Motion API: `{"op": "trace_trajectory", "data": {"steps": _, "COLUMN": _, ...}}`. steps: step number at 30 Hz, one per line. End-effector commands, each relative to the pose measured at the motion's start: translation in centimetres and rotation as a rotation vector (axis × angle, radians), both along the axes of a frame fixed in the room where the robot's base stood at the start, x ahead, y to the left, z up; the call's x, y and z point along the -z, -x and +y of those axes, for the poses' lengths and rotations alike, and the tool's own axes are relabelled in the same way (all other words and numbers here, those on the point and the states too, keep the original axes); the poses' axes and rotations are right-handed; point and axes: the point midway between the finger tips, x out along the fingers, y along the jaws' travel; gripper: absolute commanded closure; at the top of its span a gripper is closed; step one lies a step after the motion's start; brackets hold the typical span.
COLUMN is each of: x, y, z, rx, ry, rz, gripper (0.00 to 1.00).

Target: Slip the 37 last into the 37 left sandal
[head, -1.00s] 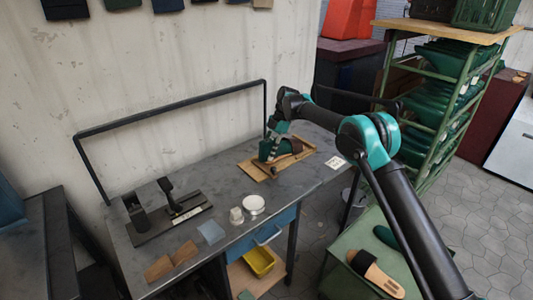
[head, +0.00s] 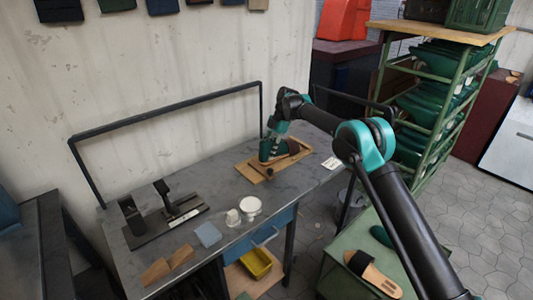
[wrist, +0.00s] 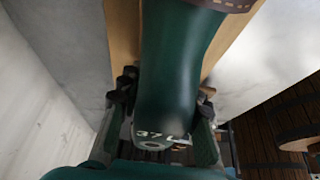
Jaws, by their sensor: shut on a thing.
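My gripper (head: 267,150) is shut on a green last (wrist: 178,65), low over the workbench. In the wrist view the fingers grip the last's near end on both sides, and that end reads "37" with a letter like L. The last points away from me, along a tan wooden surface. A brown stitched strap (wrist: 232,4), seemingly the sandal's, crosses the top edge, where the last's far end meets it. How far the last is under it is cut off. In the head view the brown strap (head: 293,147) shows right of the gripper, on the wooden board (head: 248,172).
A green cart (head: 340,280) at lower right bears a black-strapped sandal (head: 385,280) and another green item (head: 381,236). A rack stands behind.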

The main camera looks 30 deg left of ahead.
Motion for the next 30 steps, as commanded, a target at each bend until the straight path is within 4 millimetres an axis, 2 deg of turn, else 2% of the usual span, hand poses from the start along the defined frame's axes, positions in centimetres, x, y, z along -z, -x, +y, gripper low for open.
{"op": "trace_trajectory", "data": {"steps": 8, "x": 0.0, "y": -0.3, "z": -0.1, "rx": 0.001, "ry": 0.000, "rz": 0.000, "gripper": 0.95}}
{"op": "trace_trajectory", "data": {"steps": 9, "x": 0.0, "y": -0.3, "z": -0.1, "rx": 0.001, "ry": 0.000, "rz": 0.000, "gripper": 0.65}}
{"op": "trace_trajectory", "data": {"steps": 15, "x": 0.0, "y": -0.3, "z": -0.1, "rx": 0.001, "ry": 0.000, "rz": 0.000, "gripper": 0.42}}
{"op": "trace_trajectory", "data": {"steps": 25, "x": -0.2, "y": -0.4, "z": -0.1, "rx": 0.001, "ry": 0.000, "rz": 0.000, "gripper": 0.42}}
{"op": "trace_trajectory", "data": {"steps": 30, "x": -2.1, "y": -1.3, "z": -0.4, "rx": 0.002, "ry": 0.000, "rz": 0.000, "gripper": 0.42}}
